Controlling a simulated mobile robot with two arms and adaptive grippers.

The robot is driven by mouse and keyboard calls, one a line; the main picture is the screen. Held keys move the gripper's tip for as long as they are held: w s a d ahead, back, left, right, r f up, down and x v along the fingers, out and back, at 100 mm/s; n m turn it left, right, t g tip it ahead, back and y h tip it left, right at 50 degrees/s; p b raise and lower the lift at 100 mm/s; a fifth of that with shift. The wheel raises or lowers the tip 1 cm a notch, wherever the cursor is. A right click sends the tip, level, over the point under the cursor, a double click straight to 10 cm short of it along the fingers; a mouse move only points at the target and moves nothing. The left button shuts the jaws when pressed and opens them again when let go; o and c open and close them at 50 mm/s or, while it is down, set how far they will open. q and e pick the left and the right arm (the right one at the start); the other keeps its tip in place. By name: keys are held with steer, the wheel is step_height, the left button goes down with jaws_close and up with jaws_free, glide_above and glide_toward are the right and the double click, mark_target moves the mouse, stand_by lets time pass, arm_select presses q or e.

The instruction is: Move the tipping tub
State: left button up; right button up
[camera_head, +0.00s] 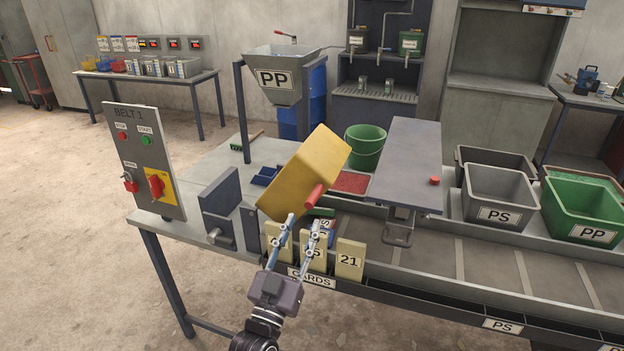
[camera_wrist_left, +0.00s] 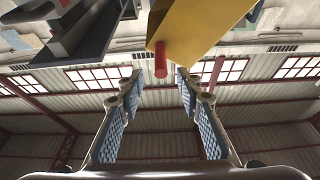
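The yellow tipping tub (camera_head: 305,170) stands tilted over the bench in the head view, with a red handle (camera_head: 314,195) at its lower front. Its yellow side also shows at the top of the left wrist view (camera_wrist_left: 200,30), with the red handle end (camera_wrist_left: 160,62) below it. My left gripper (camera_head: 303,220) is open, its fingertips just short of the handle. In the wrist view the handle end lies between and slightly beyond the two fingertips (camera_wrist_left: 159,82). I see no contact. My right gripper is not in view.
Number cards (camera_head: 349,260) stand in a holder just below the handle, close to my fingers. A grey raised plate (camera_head: 408,160) is right of the tub, and a dark upright plate (camera_head: 221,208) is left. A green bucket (camera_head: 366,146) stands behind. Grey PS (camera_head: 498,194) and green PP bins are right.

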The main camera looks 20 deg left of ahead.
mark_target(312, 200)
arm_select(q)
steer(key=p+x, duration=0.2)
steer(key=x, duration=0.6)
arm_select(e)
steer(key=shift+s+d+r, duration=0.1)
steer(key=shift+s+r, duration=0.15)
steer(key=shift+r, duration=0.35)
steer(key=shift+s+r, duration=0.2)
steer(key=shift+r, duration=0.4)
arm_select(q)
steer(key=shift+c, duration=0.2)
jaws_close()
